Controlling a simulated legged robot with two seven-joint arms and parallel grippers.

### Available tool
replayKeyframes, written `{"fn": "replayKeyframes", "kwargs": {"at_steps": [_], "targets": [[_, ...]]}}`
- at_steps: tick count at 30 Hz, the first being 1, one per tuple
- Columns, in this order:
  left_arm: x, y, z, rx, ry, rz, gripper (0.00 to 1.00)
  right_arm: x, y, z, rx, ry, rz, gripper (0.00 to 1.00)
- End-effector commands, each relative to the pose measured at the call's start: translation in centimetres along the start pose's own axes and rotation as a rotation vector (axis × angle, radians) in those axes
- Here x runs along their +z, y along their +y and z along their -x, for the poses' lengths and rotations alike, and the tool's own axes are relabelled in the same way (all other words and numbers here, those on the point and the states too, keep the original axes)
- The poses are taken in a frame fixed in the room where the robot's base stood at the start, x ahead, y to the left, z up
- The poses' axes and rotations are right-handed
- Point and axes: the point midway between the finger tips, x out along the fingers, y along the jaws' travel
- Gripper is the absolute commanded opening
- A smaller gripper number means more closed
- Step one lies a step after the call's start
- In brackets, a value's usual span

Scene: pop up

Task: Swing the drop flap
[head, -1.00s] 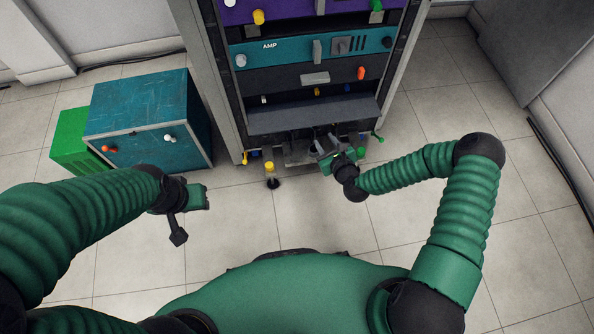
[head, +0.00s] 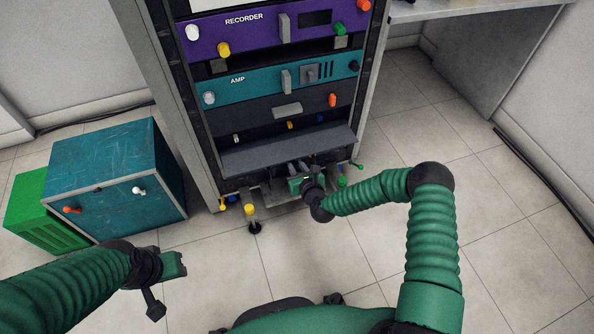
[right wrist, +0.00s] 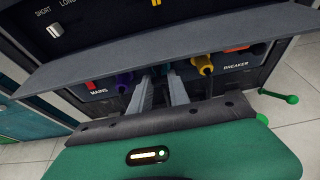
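The drop flap (head: 290,150) is a dark grey panel that juts out from the rack below the AMP unit. In the right wrist view the flap (right wrist: 130,62) spans the picture above my fingers, sloping slightly. My right gripper (head: 297,172) is at the rack's low front, below the flap's front edge. In the right wrist view my right gripper's two fingers (right wrist: 160,80) are apart with nothing between them, their tips pointing under the flap toward the lower panel. Contact with the flap cannot be told. My left gripper (head: 172,267) hangs over the floor at lower left, far from the rack.
The lower panel has a purple knob (right wrist: 124,82), a yellow knob (right wrist: 203,65), and MAINS and BREAKER labels. A green-tipped lever (right wrist: 291,99) sticks out at right. A teal cabinet (head: 115,180) and green box (head: 45,215) stand left.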

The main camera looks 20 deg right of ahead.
Motion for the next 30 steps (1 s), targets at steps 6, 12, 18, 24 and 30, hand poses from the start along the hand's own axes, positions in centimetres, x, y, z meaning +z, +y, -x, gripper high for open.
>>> {"fn": "replayKeyframes", "kwargs": {"at_steps": [6, 12, 18, 24, 30], "targets": [[0.0, 0.0, 0.1, 0.0, 0.0, 0.0, 0.36, 0.1, -0.2, 0.1, -0.008, 0.002, 0.002, 0.0], [-0.4, 0.0, 1.6, 0.0, 0.0, 0.0, 0.36, 1.5, -0.1, 1.0, -0.006, 0.001, 0.001, 0.0], [-0.6, 0.0, 2.5, 0.0, 0.0, 0.0, 0.36, 2.4, -0.1, 1.7, -0.005, -0.002, 0.002, 0.0], [-0.5, 0.0, 2.3, 0.0, 0.0, 0.0, 0.36, 2.3, -0.2, 1.6, -0.007, -0.003, 0.003, 0.0], [-0.7, 0.0, 3.2, 0.0, 0.0, 0.0, 0.36, 3.2, -0.2, 1.9, -0.007, -0.003, 0.002, 0.0]]}}
